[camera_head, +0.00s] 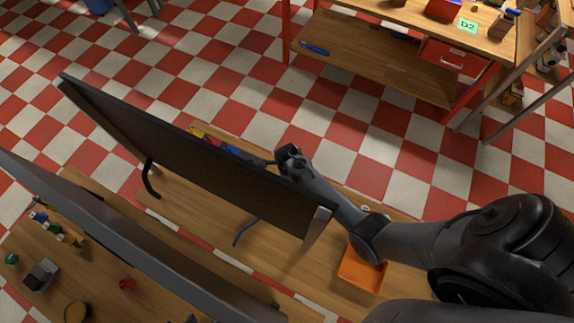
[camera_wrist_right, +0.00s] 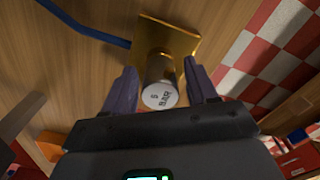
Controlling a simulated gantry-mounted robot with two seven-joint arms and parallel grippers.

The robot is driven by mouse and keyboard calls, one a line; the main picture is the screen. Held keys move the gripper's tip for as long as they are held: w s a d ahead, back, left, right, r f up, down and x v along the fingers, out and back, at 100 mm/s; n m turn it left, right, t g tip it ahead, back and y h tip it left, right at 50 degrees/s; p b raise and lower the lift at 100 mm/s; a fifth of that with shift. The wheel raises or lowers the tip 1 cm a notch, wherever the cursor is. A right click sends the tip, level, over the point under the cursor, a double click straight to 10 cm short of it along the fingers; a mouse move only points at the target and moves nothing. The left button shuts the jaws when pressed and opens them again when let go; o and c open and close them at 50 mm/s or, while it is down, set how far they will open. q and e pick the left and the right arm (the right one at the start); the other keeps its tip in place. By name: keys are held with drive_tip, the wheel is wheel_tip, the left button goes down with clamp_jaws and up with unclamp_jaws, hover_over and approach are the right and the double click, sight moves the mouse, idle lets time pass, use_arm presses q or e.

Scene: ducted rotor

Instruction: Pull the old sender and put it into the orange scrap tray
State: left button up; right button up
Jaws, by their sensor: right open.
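The sender (camera_wrist_right: 160,82), a short metal cylinder with a white end face marked "BAR", sits upright on a square brass block (camera_wrist_right: 183,42) in the right wrist view. My right gripper (camera_wrist_right: 161,70) is open, with one finger on each side of the sender; contact cannot be told. In the head view this gripper (camera_head: 268,159) reaches behind a dark panel, and the sender cannot be made out. The orange scrap tray (camera_head: 360,272) lies on the wooden bench below my right arm, and its visible part looks empty. My left gripper is not in view.
Large dark panels (camera_head: 190,150) stand across the left and middle of the bench and hide part of it. A blue cable (camera_head: 240,234) lies on the wood. Small parts lie at lower left. A red-framed workbench (camera_head: 380,65) stands at the back right.

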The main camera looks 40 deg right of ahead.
idle(0.7)
drive_tip(key=c, duration=1)
drive_tip(key=shift+o, duration=0.2)
drive_tip(key=shift+r+p, duration=0.5)
drive_tip(key=shift+p, duration=0.35)
drive_tip(key=shift+r+p, duration=0.25)
drive_tip(key=shift+p, duration=0.05)
drive_tip(key=shift+r+p, duration=1.65)
drive_tip(key=shift+p, duration=0.25)
